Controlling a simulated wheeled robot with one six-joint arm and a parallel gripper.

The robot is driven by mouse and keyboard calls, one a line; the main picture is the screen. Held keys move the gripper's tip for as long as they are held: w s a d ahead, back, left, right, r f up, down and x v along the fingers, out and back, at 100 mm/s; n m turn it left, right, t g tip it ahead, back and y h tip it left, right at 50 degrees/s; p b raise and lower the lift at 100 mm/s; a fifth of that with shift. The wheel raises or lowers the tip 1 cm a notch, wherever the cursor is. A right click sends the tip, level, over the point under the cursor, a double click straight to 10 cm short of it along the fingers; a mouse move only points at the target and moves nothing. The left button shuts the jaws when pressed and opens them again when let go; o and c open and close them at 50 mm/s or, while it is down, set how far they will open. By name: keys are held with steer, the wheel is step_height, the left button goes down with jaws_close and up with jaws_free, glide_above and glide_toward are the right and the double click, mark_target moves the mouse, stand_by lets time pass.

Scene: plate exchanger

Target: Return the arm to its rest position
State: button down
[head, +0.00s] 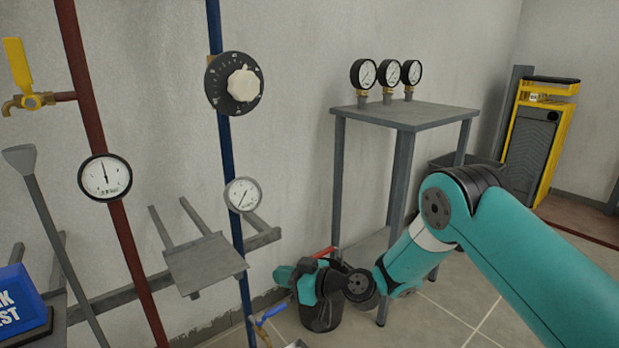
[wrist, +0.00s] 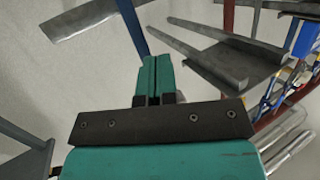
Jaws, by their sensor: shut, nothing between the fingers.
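My gripper (wrist: 155,72) shows in the wrist view with its two teal fingers shut together and nothing between them. In the head view, my teal arm comes in from the right and bends down, and my gripper (head: 285,276) is low in the middle, pointing left. It is right of the blue pipe (head: 229,150) and below and right of the small grey shelf (head: 205,262). Whether the fingertips touch anything cannot be told.
A grey table (head: 415,114) with three gauges (head: 388,74) stands behind my arm. A red pipe (head: 125,245) with a gauge runs down at left. A blue-handled valve (head: 270,314) is just below my gripper. A yellow rack (head: 545,120) stands at the back right.

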steer(key=s+d+r+g+h, duration=0.2)
steer(key=s+d+r+g, duration=0.1)
steer(key=s+r, duration=0.4)
steer(key=s+d+r+g+h, duration=0.25)
steer(key=s+r, duration=0.25)
steer(key=r, duration=0.5)
steer(key=s+d+r+m+g+h, duration=0.1)
steer(key=s+d+r+m+h, duration=0.15)
steer(key=s+d, duration=0.6)
steer(key=s+d+r+m+h, duration=0.1)
steer(key=s+d+m+h, duration=0.15)
steer(key=s+d, duration=0.65)
steer(key=s+a+r+p, duration=0.1)
steer(key=r+p, duration=1.7)
steer(key=s+a+r+p, duration=0.1)
steer(key=s+r+p, duration=0.1)
steer(key=r+p, duration=1.7)
steer(key=shift+a+h, duration=0.15)
steer(key=shift+h, duration=0.3)
